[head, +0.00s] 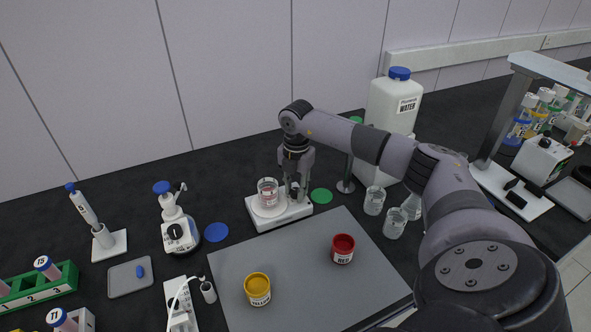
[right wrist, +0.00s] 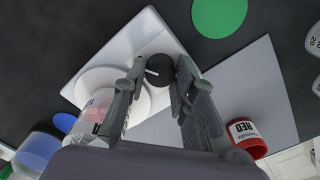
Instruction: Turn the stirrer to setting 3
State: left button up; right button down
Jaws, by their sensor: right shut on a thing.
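The stirrer (head: 262,222) is a white box with a round plate on the black bench. A glass beaker with pinkish contents (head: 267,193) stands on its plate. In the right wrist view the stirrer (right wrist: 148,28) has a round black knob (right wrist: 160,68) with a white pointer line. My right gripper (head: 296,188) reaches down over the stirrer's right end. In the right wrist view its fingers (right wrist: 160,80) are on either side of the knob, shut on it. The setting numbers cannot be read. My left gripper is not in view.
A grey mat (head: 300,262) in front holds a red jar (head: 343,250) and a yellow jar (head: 257,290). Empty glass beakers (head: 374,201) and a large water bottle (head: 392,105) stand to the right. A dispenser bottle (head: 174,220) stands left.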

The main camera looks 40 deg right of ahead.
aim_at(296, 191)
jog(key=shift+r, duration=0.1)
jog(key=c, duration=1.3)
grip_release()
notch_tip(296, 191, up, 12)
jog(key=shift+s+f, duration=0.1)
